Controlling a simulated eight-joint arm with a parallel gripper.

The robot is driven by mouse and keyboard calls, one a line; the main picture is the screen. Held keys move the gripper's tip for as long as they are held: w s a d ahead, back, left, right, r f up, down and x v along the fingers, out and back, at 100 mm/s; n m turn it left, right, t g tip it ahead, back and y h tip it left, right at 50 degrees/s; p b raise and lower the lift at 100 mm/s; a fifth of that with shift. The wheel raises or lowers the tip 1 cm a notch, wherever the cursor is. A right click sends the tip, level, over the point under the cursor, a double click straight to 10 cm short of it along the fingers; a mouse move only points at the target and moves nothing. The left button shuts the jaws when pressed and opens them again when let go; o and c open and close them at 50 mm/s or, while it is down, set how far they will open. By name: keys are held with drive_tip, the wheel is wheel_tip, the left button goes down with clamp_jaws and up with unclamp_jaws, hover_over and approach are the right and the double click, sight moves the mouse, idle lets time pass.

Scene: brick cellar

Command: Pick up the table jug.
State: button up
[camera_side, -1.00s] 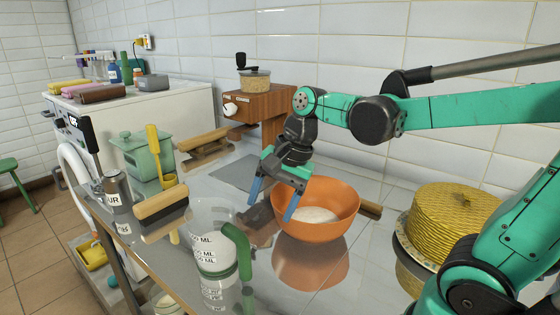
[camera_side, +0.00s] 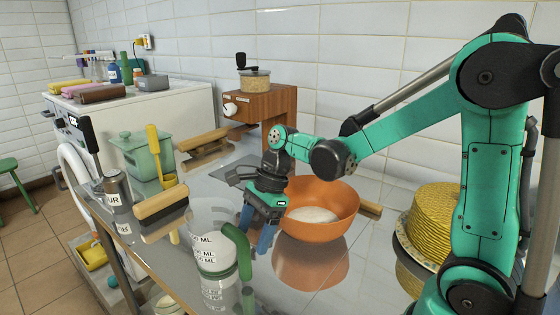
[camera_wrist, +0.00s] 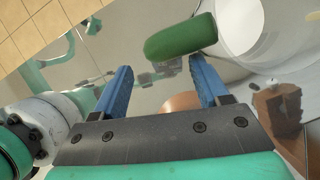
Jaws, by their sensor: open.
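The table jug (camera_side: 208,228) is a clear measuring jug with printed ML marks and a green handle. It stands upright on the shiny counter at the front, its handle on the right side. My gripper (camera_side: 255,230) is open and empty, pointing down just behind and right of the handle. In the wrist view the green handle (camera_wrist: 180,40) lies just beyond my blue fingers (camera_wrist: 161,74), nearer the right one. Part of the jug's pale body (camera_wrist: 243,22) shows at the upper right. I cannot tell whether a finger touches the handle.
An orange bowl (camera_side: 335,226) with pale contents stands close behind and right of my gripper. A wooden-topped block (camera_side: 160,203) and a yellow-handled tool (camera_side: 154,146) are left of the jug. A wooden grinder (camera_side: 262,104) stands behind.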

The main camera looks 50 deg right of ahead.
sight(247, 253)
drive_tip(key=shift+x, duration=2.25)
clamp_jaws()
